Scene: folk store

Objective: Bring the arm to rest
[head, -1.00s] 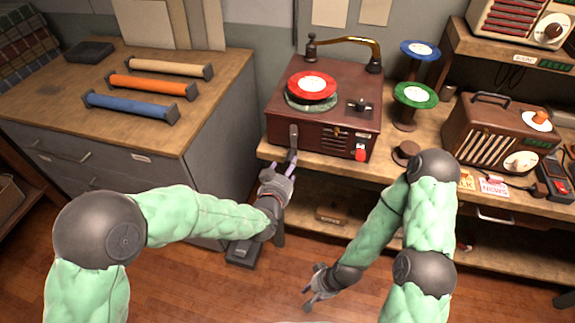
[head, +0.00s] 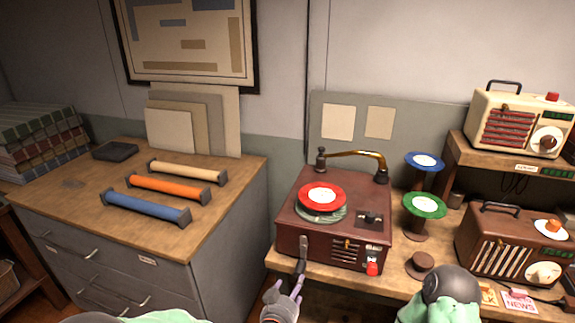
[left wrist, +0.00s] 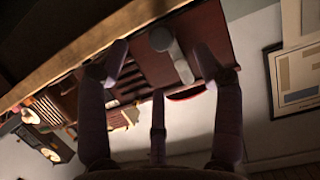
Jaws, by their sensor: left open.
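My left gripper (head: 284,297) is at the bottom middle of the head view, just in front of the record player's front left corner. It is open and holds nothing. In the left wrist view its fingers (left wrist: 160,95) are spread below the player's front, with a grey lever (left wrist: 172,55) between them. The same lever (head: 303,252) hangs at the player's front in the head view; I cannot tell whether a finger touches it. The brown record player (head: 290,240) carries a red disc (head: 322,196). My right gripper is out of view; only part of my right arm shows.
A grey cabinet (head: 225,225) with blue, orange and cream rolls stands at left. The shelf (head: 395,285) holds the player, blue (head: 424,161) and green (head: 424,206) discs on stands, and a brown radio (head: 510,248). A cream radio (head: 520,122) stands higher at right.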

